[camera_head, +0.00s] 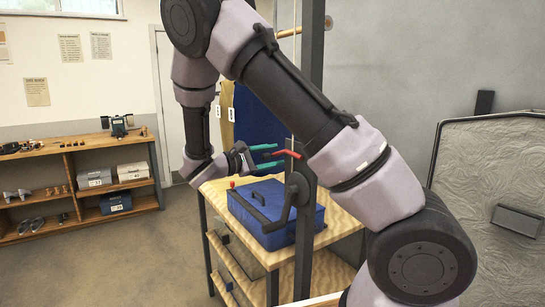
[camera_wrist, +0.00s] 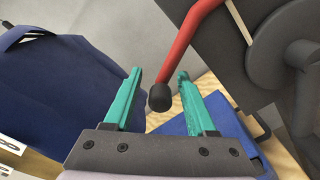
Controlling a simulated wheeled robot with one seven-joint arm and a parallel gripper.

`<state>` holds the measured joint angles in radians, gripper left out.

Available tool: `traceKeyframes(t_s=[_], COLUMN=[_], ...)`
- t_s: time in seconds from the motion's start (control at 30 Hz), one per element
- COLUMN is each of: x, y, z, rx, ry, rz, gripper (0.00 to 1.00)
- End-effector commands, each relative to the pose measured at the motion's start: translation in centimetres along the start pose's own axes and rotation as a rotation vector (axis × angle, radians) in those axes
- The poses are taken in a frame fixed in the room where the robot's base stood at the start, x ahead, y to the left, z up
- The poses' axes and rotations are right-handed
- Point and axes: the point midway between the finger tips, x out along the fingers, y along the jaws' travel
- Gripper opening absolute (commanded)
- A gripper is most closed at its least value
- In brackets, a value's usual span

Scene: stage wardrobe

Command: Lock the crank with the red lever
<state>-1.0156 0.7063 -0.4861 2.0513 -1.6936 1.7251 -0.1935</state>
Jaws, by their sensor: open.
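The red lever (camera_head: 288,153) sticks out to the left from the dark upright post, just above the dark crank (camera_head: 285,210). My gripper (camera_head: 272,155) is open, its two teal fingers pointing right toward the lever. In the wrist view the red lever (camera_wrist: 188,42) comes down from the top, and its black end knob (camera_wrist: 160,98) appears between the open fingers (camera_wrist: 159,74). I cannot tell whether either finger touches it. A dark round hub (camera_wrist: 280,52) is at the right of the wrist view. The crank's arm slants down left in the head view.
A blue case (camera_head: 280,212) lies on a wooden-topped table (camera_head: 335,222) below my gripper. The dark post (camera_head: 308,90) rises beside the lever. A shelf (camera_head: 85,146) with boxes stands at the left wall, and a grey textured panel (camera_head: 490,165) at right. The floor at left is clear.

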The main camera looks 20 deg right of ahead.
Motion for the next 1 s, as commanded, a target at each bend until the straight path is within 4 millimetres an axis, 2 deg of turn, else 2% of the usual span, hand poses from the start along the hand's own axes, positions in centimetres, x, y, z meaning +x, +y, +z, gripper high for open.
traceKeyframes(t_s=[0.17,0.2,0.33,1.0], x=[0.02,0.01,0.0,-0.03], y=[-0.01,-0.01,-0.01,-0.02], z=[0.01,0.01,0.01,0.0], rx=[0.0,0.0,0.0,0.0], ry=[0.0,0.0,-0.001,-0.001], rz=[0.0,0.0,0.0,0.0], gripper=[0.57,0.49,0.0,0.0])
